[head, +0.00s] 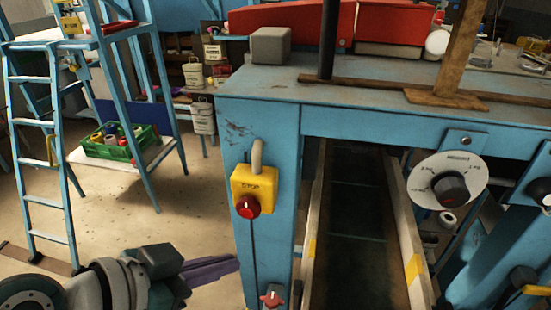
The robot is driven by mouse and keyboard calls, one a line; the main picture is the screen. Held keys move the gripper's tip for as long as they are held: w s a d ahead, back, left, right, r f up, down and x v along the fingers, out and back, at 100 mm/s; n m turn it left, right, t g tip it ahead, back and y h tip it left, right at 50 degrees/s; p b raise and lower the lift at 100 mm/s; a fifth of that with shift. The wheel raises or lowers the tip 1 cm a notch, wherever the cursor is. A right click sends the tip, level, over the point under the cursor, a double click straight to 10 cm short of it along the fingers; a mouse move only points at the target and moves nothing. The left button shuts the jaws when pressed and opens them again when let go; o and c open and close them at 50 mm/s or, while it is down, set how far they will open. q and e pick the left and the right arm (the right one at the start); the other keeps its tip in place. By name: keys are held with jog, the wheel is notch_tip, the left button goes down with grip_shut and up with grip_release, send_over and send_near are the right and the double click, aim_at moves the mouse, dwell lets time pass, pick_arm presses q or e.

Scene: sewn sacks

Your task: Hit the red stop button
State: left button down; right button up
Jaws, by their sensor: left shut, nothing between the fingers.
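The red stop button (247,207) sits at the lower end of a yellow box (254,183) marked STOP. My left gripper (236,265) reaches in from the lower left. Its dark fingers are shut and empty. In the picture they are below and a little left of the button, apart from it. My right gripper is not in view.
A second small red knob (271,298) is lower on the same leg. A conveyor (360,240) runs right of it, under the blue table. A blue ladder (40,150) and a green crate (98,150) stand at left.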

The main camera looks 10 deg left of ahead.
aim_at(255, 219)
pick_arm(q)
jog(key=w+b, duration=0.2)
jog(key=w, duration=0.4)
jog(key=shift+w, duration=0.15)
jog(key=shift+d, duration=0.1)
dwell(1.5)
jog(key=shift+w, duration=0.1)
jog(key=shift+w+b, duration=0.3)
jog(key=shift+b, duration=0.15)
jog(key=shift+w+b, duration=0.4)
jog(key=shift+w, duration=0.15)
dwell(0.7)
jog(key=shift+s, duration=0.15)
jog(key=shift+s+p, duration=0.6)
jog(key=shift+s, duration=0.2)
